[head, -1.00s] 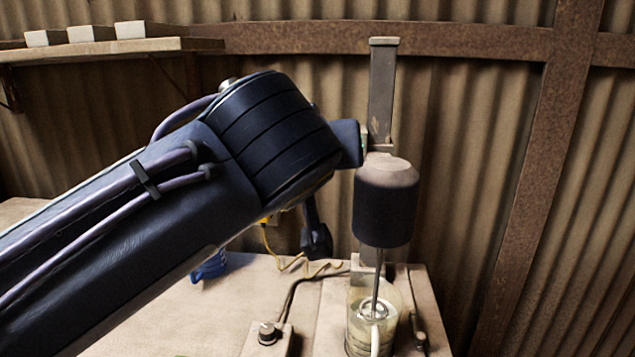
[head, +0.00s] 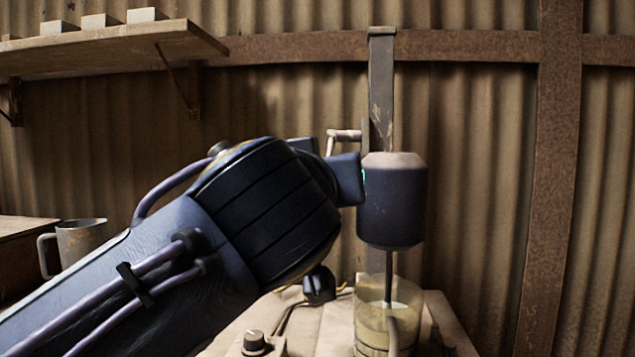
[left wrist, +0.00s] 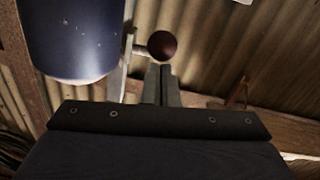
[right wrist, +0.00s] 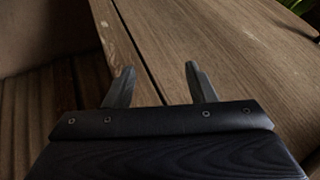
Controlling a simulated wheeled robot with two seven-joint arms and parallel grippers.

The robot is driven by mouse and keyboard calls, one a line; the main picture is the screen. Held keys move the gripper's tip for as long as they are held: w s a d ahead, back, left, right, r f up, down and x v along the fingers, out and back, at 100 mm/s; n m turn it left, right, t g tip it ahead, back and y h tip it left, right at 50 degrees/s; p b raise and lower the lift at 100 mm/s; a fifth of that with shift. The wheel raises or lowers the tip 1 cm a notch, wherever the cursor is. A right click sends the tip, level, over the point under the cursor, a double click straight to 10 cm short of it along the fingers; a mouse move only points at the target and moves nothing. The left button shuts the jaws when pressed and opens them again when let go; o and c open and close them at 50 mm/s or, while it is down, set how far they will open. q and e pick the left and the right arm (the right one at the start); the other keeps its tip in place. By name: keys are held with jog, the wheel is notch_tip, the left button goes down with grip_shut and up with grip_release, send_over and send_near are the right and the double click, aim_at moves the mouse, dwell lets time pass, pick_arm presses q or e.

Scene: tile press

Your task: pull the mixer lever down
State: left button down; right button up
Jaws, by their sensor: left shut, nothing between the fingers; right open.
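The mixer has a dark rounded motor head (head: 392,205) on an upright metal post (head: 381,90), with a thin shaft reaching down into a glass jar (head: 372,325). Its lever (head: 345,134) sticks out left of the post. In the left wrist view the lever's round dark knob (left wrist: 162,45) is just beyond my left gripper (left wrist: 162,70), whose fingers are shut and empty. I cannot tell whether they touch the knob. In the head view my left arm hides those fingers. My right gripper (right wrist: 158,75) is open and empty over a wooden surface (right wrist: 230,50).
A metal mug (head: 80,240) stands at the left. A wall shelf (head: 110,50) carries several pale blocks. A small box with a knob (head: 254,342) sits left of the jar on the bench. A corrugated wall (head: 470,120) is close behind the mixer.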

jog(key=shift+f+b, duration=0.35)
jog(key=shift+f, duration=0.3)
